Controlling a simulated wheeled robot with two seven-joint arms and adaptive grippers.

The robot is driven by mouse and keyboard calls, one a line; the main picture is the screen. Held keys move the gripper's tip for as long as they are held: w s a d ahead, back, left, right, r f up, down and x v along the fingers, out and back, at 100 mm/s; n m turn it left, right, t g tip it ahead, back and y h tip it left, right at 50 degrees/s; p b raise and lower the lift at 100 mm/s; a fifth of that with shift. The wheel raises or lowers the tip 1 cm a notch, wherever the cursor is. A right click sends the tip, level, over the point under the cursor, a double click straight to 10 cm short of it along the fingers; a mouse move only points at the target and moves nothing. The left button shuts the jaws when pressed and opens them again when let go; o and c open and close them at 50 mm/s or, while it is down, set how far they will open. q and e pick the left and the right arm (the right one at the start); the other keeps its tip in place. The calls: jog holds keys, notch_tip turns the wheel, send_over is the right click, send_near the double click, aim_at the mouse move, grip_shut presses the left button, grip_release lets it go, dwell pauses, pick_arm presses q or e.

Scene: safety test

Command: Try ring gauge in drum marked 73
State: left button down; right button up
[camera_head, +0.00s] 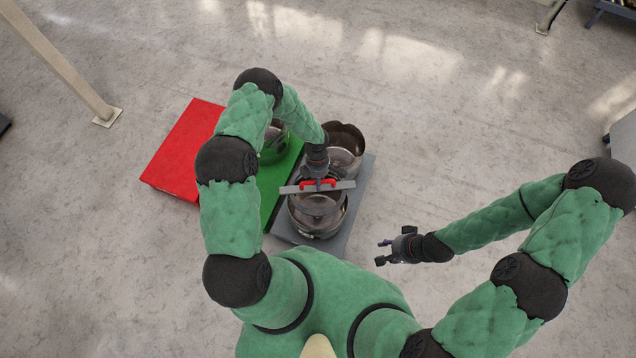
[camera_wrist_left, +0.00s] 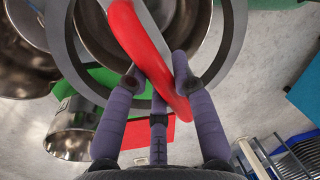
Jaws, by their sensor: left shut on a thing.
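My left gripper (camera_head: 318,180) is shut on the red handle of the ring gauge (camera_head: 345,185). The gauge is a grey ring with a grey crossbar; its ring (camera_wrist_left: 232,45) fills much of the left wrist view, with the red handle (camera_wrist_left: 150,50) between my fingers. In the head view it is over the near metal drum (camera_head: 335,225); I cannot tell whether it touches the rim. A second metal drum (camera_head: 346,137) stands just behind. A third drum (camera_head: 272,150) is partly hidden by my left arm. No number is readable. My right gripper (camera_head: 384,252) is open and empty.
The two metal drums stand on a grey platform (camera_head: 360,185). A green platform (camera_head: 270,190) and a red platform (camera_head: 180,150) lie to its left. A post (camera_head: 60,60) stands at far left. A blue thing (camera_wrist_left: 305,90) shows at right in the left wrist view.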

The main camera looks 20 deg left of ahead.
pick_arm(q)
jog(key=b, duration=0.3)
jog(key=shift+f, duration=0.25)
jog(key=shift+r+b, duration=0.15)
jog(key=shift+b, duration=0.7)
jog(key=shift+f, duration=0.2)
jog(key=shift+f+b, duration=1.3)
jog(key=shift+f, duration=1)
jog(key=shift+f+b, duration=2.2)
jog(key=c, duration=1)
grip_release()
jog(key=shift+o, duration=0.2)
jog(key=shift+s, duration=0.1)
